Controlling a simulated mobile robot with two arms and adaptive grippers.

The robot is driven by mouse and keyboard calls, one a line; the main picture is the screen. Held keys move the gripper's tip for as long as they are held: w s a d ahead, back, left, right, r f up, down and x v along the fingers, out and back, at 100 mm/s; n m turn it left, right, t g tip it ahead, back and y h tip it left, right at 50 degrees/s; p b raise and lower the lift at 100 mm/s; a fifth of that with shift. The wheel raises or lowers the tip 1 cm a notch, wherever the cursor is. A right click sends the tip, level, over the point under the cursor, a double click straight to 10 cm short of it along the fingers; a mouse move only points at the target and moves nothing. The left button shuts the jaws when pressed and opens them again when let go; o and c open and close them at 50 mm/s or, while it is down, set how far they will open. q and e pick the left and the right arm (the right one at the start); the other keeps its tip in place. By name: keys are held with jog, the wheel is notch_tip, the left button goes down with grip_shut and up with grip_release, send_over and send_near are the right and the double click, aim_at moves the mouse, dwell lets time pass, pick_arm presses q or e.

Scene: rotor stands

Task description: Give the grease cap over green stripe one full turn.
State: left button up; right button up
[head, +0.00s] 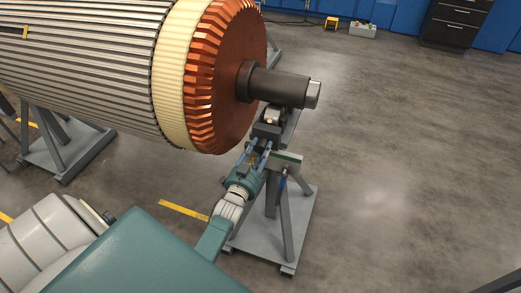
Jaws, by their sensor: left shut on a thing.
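My left gripper (261,153), at the end of my teal arm, is at the bearing block (267,130) under the rotor shaft (281,87). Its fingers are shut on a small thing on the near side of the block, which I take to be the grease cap. The cap is mostly hidden by the fingers, and its outline cannot be made out. A pale green-grey plate (288,160) sits just right of the gripper on the stand. I cannot clearly see a green stripe under the cap. My right gripper is not in view.
The large rotor (85,55) with its copper end (222,75) hangs close above the gripper on the left. The grey stand (297,207) spreads its legs below. Another stand (65,145) is at left. Open floor lies to the right, with a dark cabinet (455,22) far back.

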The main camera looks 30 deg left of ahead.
pick_arm(q)
jog(key=m, duration=0.1)
jog(key=m+b, duration=0.1)
jog(key=m, duration=0.1)
jog(key=shift+f+m, duration=0.25)
jog(key=shift+m, duration=0.05)
jog(key=m+b, duration=0.1)
jog(key=m, duration=0.3)
jog(key=shift+m+b, duration=0.3)
jog(key=m+b, duration=0.2)
jog(key=m, duration=0.2)
jog(key=shift+m, duration=0.3)
jog(key=m+b, duration=0.2)
jog(key=m, duration=0.2)
jog(key=shift+a, duration=0.1)
jog(key=m+b, duration=0.1)
jog(key=m, duration=0.3)
jog(key=shift+r, duration=0.1)
jog(key=m+b, duration=0.1)
jog(key=m, duration=0.1)
jog(key=shift+r+m, duration=0.1)
jog(key=shift+m, duration=0.3)
jog(key=m, duration=0.2)
jog(key=shift+m, duration=1.9)
